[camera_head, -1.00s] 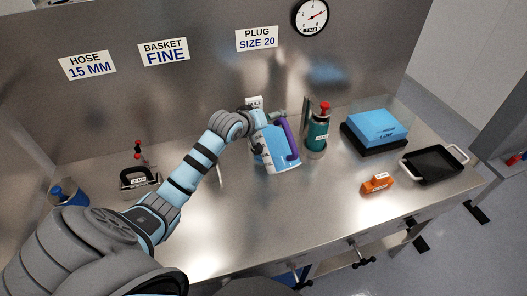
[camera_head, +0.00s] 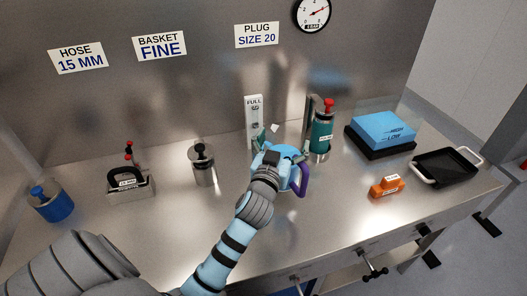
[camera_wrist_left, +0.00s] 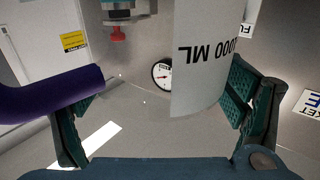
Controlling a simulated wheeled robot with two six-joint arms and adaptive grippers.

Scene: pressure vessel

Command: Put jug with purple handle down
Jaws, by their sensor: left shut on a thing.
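My left gripper (camera_head: 268,146) is shut on the jug. In the left wrist view, the purple handle (camera_wrist_left: 48,96) lies by the left finger, and a pale jug part marked 1000 ML (camera_wrist_left: 208,66) shows by the right finger. I cannot tell whether the jug's base touches the bench. My right gripper is not in view.
A white post marked FULL (camera_head: 254,122) stands behind the jug, and a teal bottle (camera_head: 322,135) close to its right. A steel canister (camera_head: 204,168) stands left. An orange block (camera_head: 387,187) and black tray (camera_head: 446,168) lie right. Bare bench shows between jug and block.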

